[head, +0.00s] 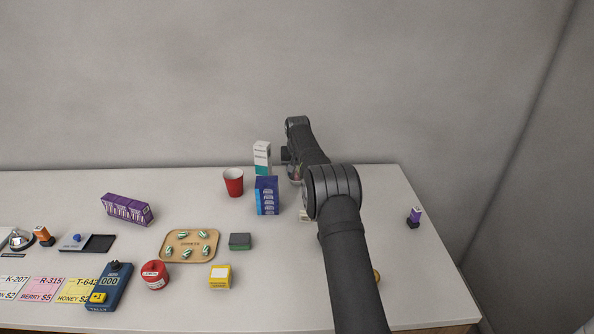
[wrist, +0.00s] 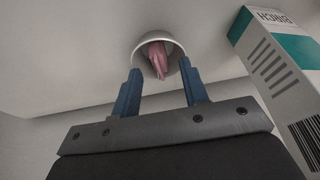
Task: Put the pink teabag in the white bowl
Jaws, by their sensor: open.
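In the wrist view, a white bowl (wrist: 171,45) shows beyond my fingertips, its mouth towards the camera. The pink teabag (wrist: 158,60), a folded pink piece, shows within the bowl's mouth. Its lower end reaches towards the near rim; whether it touches the bowl cannot be told. My gripper (wrist: 161,77) is open, with one blue finger on each side of the teabag and a gap between them. In the head view my arm hides the gripper and most of what is at it.
A white and teal box (head: 262,160) stands close beside my gripper; it also shows at right in the wrist view (wrist: 275,65). A blue box (head: 267,196) and a red cup (head: 233,183) stand left of my arm. A small purple-topped item (head: 414,217) stands at right.

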